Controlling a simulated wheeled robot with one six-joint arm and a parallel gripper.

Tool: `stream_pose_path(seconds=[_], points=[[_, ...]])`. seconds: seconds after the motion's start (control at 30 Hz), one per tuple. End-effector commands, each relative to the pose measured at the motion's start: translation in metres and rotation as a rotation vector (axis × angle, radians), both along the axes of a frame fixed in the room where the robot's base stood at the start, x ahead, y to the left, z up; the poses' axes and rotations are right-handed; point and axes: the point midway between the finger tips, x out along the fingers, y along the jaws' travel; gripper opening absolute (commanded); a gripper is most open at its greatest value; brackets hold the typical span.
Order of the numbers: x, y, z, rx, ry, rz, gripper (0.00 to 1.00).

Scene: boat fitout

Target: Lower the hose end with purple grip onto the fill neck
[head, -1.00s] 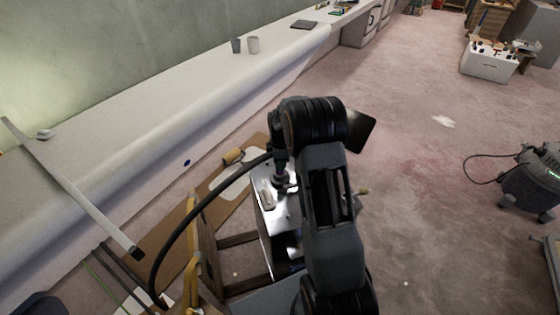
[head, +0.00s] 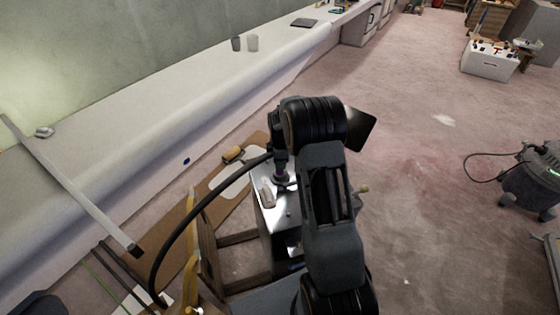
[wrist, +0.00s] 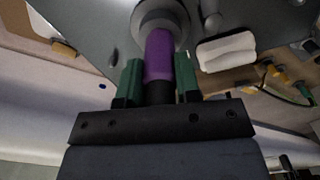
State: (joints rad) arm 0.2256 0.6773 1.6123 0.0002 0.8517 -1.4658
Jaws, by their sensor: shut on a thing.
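My gripper (wrist: 159,72) has green fingers shut on the purple grip (wrist: 160,52) of the hose end. The black hose (head: 202,204) arcs from the lower left up to my gripper in the head view. The round grey fill neck (wrist: 142,22) is at the far end of the purple grip in the wrist view. It stands on the shiny top of a metal box (head: 270,210). The hose end appears in line with the neck, at or very close to it. The grip hides the neck's opening, so I cannot tell whether they are seated together.
A white block or cloth (wrist: 227,52) lies on the box top beside the neck. A wooden frame (head: 240,260) stands left of the box. A long white bench (head: 150,135) runs along the wall. The floor to the right is open up to a dark wheeled machine (head: 528,187).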

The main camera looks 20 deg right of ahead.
Motion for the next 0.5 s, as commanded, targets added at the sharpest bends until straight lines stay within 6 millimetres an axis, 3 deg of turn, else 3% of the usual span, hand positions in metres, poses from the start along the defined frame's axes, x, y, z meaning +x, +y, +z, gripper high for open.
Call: stream_pose_path(seconds=[0.17,0.2,0.5], points=[[0.0001,0.0,0.0004,0.0,0.0,0.0,0.03],[0.0001,0.0,0.0005,0.0,0.0,0.0,0.32],[0.0001,0.0,0.0004,0.0,0.0,0.0,0.6]])
